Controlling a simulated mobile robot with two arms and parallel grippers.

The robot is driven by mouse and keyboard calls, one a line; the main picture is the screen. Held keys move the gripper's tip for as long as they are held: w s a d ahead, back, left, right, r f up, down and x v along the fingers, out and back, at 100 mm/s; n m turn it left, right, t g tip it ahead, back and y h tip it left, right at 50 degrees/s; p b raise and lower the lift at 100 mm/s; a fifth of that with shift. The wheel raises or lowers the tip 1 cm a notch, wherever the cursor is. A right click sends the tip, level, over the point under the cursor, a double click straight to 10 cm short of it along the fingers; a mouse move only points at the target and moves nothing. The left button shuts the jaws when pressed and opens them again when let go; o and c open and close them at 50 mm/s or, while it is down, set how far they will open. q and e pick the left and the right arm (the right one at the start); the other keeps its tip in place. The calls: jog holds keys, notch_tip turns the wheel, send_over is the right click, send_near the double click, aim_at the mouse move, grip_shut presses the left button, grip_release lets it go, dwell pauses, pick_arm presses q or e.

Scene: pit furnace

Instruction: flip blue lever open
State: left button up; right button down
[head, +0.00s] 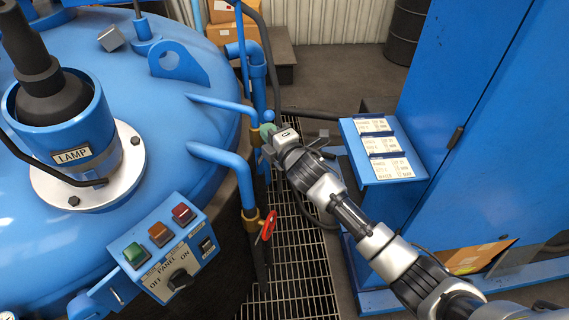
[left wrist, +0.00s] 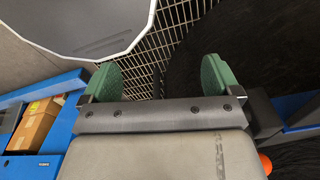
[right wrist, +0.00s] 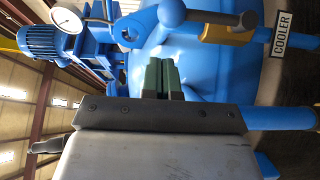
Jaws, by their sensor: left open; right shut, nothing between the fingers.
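A blue ball knob (right wrist: 171,12) on a dark rod (right wrist: 215,17) shows at the top of the right wrist view; it looks like the blue lever. A brass valve body (right wrist: 228,33) is just beside the rod. In the head view the knob (head: 268,116) is by the vertical pipes at the vessel's edge. My right gripper (right wrist: 164,75) is shut and empty, its green fingertips below the knob in the right wrist view. In the head view, my right gripper (head: 268,132) is close to the knob; contact cannot be told. My left gripper (left wrist: 160,78) is open and empty, above grating.
A control box (head: 165,248) with coloured buttons is at the vessel's front. A blue stand with label plates (head: 383,150) and a tall blue cabinet (head: 455,100) are on the right. Floor grating (head: 300,250) lies between.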

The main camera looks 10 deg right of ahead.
pick_arm(q)
jog(key=shift+s+f+b, duration=0.3)
jog(key=shift+f+b, duration=0.3)
jog(key=shift+b, duration=0.05)
jog(key=shift+s+f+b, duration=0.3)
jog(key=shift+f+b, duration=0.3)
pick_arm(e)
jog(key=v, duration=1)
jog(key=shift+r, duration=0.2)
jog(key=shift+s, duration=0.2)
pick_arm(q)
jog(key=shift+w+a, duration=0.1)
